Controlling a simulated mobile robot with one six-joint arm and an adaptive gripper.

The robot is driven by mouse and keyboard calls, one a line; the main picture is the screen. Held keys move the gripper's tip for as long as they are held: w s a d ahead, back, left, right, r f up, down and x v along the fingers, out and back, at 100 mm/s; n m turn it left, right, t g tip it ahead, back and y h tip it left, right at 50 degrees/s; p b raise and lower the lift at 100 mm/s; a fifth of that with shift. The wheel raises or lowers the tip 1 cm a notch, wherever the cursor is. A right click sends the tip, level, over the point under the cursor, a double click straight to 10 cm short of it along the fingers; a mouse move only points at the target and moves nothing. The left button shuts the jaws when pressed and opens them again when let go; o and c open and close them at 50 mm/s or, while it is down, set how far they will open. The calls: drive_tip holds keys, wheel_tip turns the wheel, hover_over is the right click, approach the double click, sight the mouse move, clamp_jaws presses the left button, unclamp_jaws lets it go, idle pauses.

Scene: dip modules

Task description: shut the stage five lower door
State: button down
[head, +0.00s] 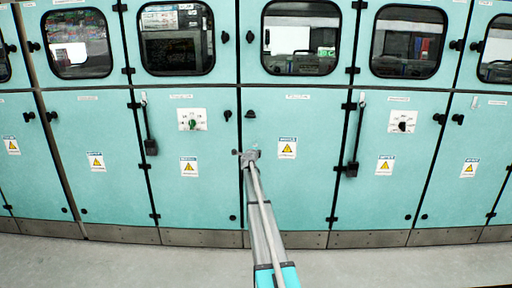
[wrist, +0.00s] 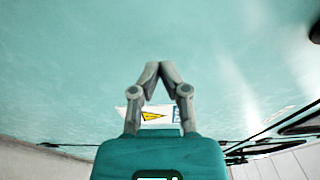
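A row of teal lower doors crosses the head view. The labels are too small to read, so I cannot tell which is stage five. The middle lower door (head: 300,190) has a yellow warning sign (head: 287,148) and looks about flush with its neighbours. My gripper (head: 248,157) is in front of this door's upper left edge, by the seam. In the wrist view my gripper (wrist: 159,67) has its fingertips together with nothing seen between them. A teal panel (wrist: 80,70) fills the view ahead; I cannot tell whether the tips touch it.
The lower door to the left (head: 190,195) has a green rotary switch (head: 192,121). The lower door to the right (head: 385,200) has a black switch (head: 402,122). Dark handles (head: 151,147) hang beside some doors. Windowed upper doors (head: 300,38) run above. The grey floor (head: 120,265) in front is clear.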

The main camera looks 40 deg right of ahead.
drive_tip(key=w+a, duration=0.2)
drive_tip(key=a, duration=0.8)
drive_tip(key=shift+w+a, duration=0.15)
drive_tip(key=shift+a, duration=0.1)
drive_tip(key=shift+r, duration=0.1)
